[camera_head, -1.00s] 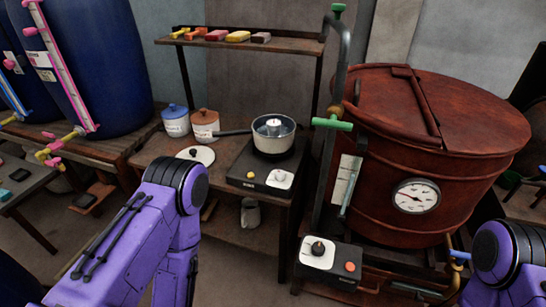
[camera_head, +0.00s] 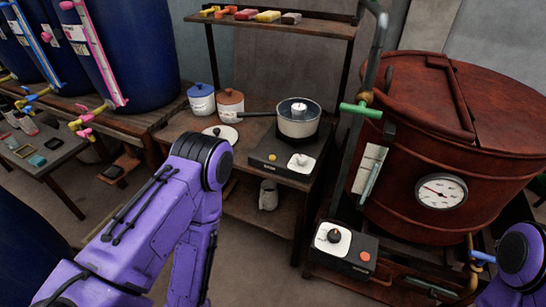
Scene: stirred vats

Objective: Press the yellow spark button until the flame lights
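The yellow button (camera_head: 272,157) is on the front of a dark burner box (camera_head: 282,147) on the wooden bench, left of a white plate with a pale knob (camera_head: 300,161). A steel pot (camera_head: 298,124) with a glass lid sits on the burner and hides the spot beneath it. No flame shows. My purple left arm is in front of the bench, at the lower left of the button. Its gripper is out of the picture or hidden. My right arm shows only at the lower right edge, without its gripper.
A blue jar (camera_head: 201,101), a brown jar (camera_head: 231,107) and a white lid (camera_head: 220,137) stand left of the pot. A second control box (camera_head: 345,246) with a red-orange button stands before the rust-red vat (camera_head: 450,120). A green-handled pipe (camera_head: 361,110) rises between.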

